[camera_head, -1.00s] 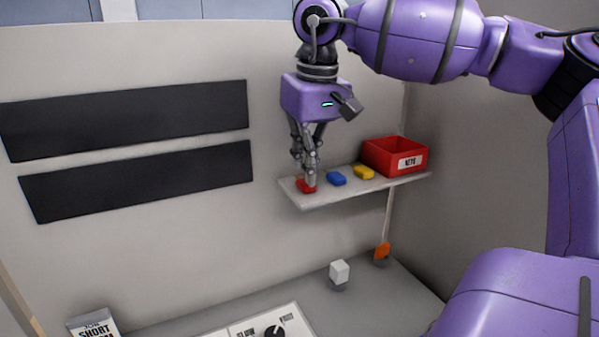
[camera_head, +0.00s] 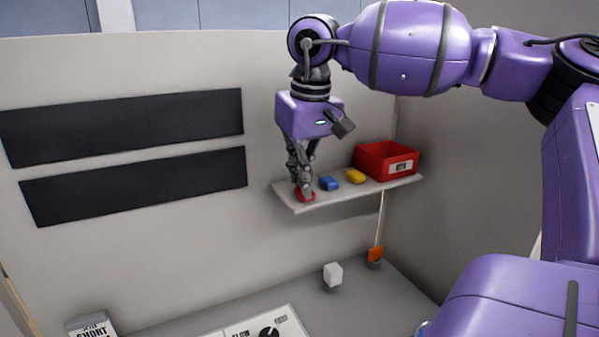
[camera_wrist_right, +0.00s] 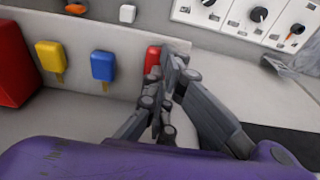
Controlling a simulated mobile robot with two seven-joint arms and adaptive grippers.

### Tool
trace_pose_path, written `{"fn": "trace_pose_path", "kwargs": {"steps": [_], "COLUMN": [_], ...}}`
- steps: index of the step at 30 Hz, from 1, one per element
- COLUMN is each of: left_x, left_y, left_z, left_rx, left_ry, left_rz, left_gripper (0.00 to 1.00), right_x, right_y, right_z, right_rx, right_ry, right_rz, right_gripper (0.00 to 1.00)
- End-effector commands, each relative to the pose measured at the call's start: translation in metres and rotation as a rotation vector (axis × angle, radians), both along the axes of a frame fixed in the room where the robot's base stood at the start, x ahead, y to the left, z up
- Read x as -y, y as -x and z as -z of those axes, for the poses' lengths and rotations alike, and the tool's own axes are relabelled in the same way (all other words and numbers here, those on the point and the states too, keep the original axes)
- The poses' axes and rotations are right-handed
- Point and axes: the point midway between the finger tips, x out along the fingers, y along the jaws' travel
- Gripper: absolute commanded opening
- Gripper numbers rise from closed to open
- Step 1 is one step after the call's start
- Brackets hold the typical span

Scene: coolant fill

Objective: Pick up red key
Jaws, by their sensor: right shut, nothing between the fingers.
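The red key (camera_head: 299,198) lies on the small wall shelf (camera_head: 340,197), at its left end. It is partly hidden by my right gripper (camera_head: 304,191), which points down at it. In the right wrist view the red key (camera_wrist_right: 152,60) shows beside the fingertips of my right gripper (camera_wrist_right: 170,72). The fingers are shut with nothing between them. Whether they touch the key I cannot tell. My left gripper is not in view.
A blue key (camera_head: 329,183) and a yellow key (camera_head: 355,176) lie to the right on the shelf. A red bin (camera_head: 402,167) stands at the shelf's right end. Below is a grey bench (camera_head: 375,300) with a white block (camera_head: 333,274) and a control panel (camera_head: 290,325).

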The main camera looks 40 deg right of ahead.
Motion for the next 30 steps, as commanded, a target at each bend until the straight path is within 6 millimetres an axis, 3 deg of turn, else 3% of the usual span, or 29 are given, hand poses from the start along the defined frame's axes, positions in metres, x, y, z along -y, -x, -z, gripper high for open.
{"fn": "trace_pose_path", "kwargs": {"steps": [2, 10, 18, 26, 30], "left_x": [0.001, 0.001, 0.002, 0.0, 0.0], "left_y": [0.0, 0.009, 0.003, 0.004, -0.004], "left_z": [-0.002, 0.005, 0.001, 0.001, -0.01], "left_rx": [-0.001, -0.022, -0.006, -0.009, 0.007], "left_ry": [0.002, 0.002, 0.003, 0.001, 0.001], "left_rz": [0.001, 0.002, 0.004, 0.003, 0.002], "left_gripper": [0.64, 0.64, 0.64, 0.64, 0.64], "right_x": [-0.001, -0.001, -0.001, -0.007, -0.018], "right_y": [0.008, 0.006, 0.005, 0.009, 0.034], "right_z": [0.007, 0.007, -0.009, -0.009, -0.014], "right_rx": [-0.019, -0.016, -0.01, -0.014, -0.01], "right_ry": [-0.002, -0.001, 0.0, -0.001, -0.009], "right_rz": [0.001, 0.002, 0.001, 0.003, 0.0], "right_gripper": [0.0, 0.0, 0.0, 0.0, 0.0]}}
